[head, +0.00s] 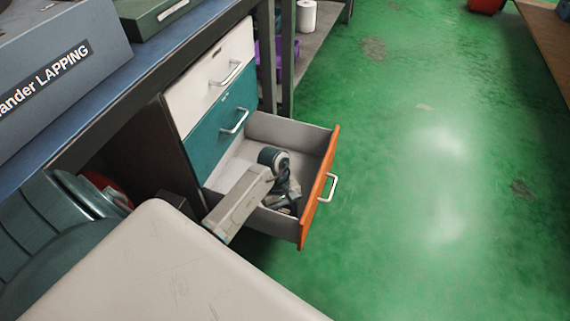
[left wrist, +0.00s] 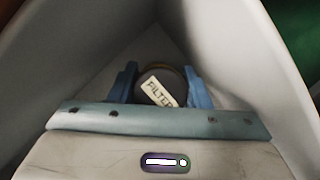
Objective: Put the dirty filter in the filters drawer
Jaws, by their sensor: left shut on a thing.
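The filter (left wrist: 160,88) is a dark round piece with a pale label reading "FILTER". In the left wrist view it sits between the two blue fingers of my left gripper (left wrist: 166,86), which is shut on it. The open drawer (head: 319,188) has an orange front, a silver handle and pale grey inner walls. My left arm reaches over its side, and the gripper points down inside the drawer. In the head view the arm and gripper largely hide the filter. Whether the filter touches the drawer floor I cannot tell. My right gripper is not in view.
Above the open drawer are a shut teal drawer (head: 222,125) and a shut white drawer (head: 213,72) with silver handles. A blue-topped workbench (head: 150,62) carries a grey box labelled "LAPPING" (head: 60,75).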

